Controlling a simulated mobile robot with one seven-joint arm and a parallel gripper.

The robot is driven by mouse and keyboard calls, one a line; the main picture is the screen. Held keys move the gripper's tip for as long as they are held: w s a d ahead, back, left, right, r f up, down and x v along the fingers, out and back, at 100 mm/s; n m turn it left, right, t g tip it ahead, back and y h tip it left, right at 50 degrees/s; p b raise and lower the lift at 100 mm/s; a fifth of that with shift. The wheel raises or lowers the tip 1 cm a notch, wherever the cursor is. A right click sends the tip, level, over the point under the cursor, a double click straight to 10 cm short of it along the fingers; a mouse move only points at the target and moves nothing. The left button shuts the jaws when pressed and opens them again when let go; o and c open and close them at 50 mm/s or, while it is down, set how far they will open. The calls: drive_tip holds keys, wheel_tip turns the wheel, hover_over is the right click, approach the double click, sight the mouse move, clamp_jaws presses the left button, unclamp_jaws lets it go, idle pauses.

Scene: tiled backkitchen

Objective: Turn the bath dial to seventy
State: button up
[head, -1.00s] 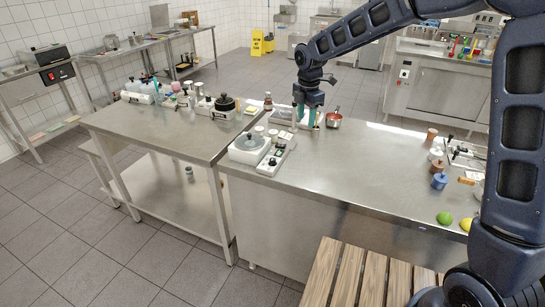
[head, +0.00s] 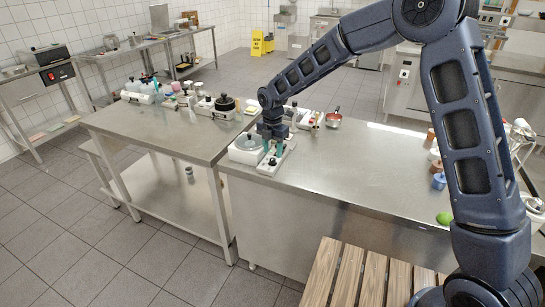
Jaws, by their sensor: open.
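A white unit with a round grey lid (head: 245,150), which looks like the bath, stands at the left end of the near steel counter. Along its right side is a narrow pale control box (head: 276,162) with a dark dial (head: 272,162) near its front end. The dial's marks are too small to read. My gripper (head: 273,152) points down over the control box, its teal fingers apart and empty, just behind and above the dial. I cannot tell whether a finger touches the box. The gripper hides the back part of the box and some of the lid.
Behind the gripper are a tray (head: 305,117) with small items and a red-rimmed pan (head: 333,120). A heater with a black pot (head: 224,104) stands on the left table. The counter's middle is clear. A green fruit (head: 444,218) lies at its right front.

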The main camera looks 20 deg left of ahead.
sight(273, 159)
drive_tip(key=shift+f, duration=1.75)
drive_tip(key=shift+c, duration=0.2)
clamp_jaws()
